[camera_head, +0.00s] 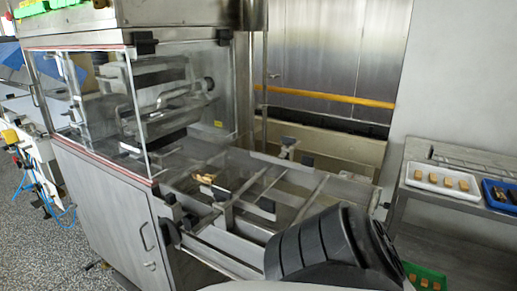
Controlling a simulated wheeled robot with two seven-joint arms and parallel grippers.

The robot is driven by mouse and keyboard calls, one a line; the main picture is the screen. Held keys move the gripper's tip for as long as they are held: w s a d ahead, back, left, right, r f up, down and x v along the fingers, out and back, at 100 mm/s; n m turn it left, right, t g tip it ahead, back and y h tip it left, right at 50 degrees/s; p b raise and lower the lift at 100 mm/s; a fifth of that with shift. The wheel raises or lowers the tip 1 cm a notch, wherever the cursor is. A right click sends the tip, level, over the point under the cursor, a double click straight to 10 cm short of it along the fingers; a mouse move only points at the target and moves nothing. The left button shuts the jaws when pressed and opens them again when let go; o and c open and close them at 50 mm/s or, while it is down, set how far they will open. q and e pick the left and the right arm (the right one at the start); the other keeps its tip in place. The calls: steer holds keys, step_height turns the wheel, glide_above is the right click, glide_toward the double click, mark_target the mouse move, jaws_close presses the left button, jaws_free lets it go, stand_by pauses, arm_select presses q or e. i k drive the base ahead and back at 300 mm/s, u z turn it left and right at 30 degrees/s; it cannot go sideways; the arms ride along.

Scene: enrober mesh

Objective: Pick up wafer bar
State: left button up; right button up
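Small brown blocks that look like wafer bars (447,181) sit in a row in a white tray (427,186) on the shelf at the right. More brown pieces (499,193) show in a blue tray (488,203) beside it, cut by the picture's right edge. A small orange-brown piece (204,177) lies on the machine's frame at the outlet; I cannot tell whether it is a wafer bar. Neither of my grippers is in view. A dark ribbed part, which looks like one of my arm links, covers the lower middle.
The machine (110,205) with clear guards stands at the left, its open metal frame (270,190) reaching right. A grey shelf (450,203) runs along the right wall. A green crate (436,271) with brown pieces is below it. Blue hoses (45,190) hang at far left.

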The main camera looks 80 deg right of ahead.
mark_target(499, 193)
steer(key=z, duration=2.4)
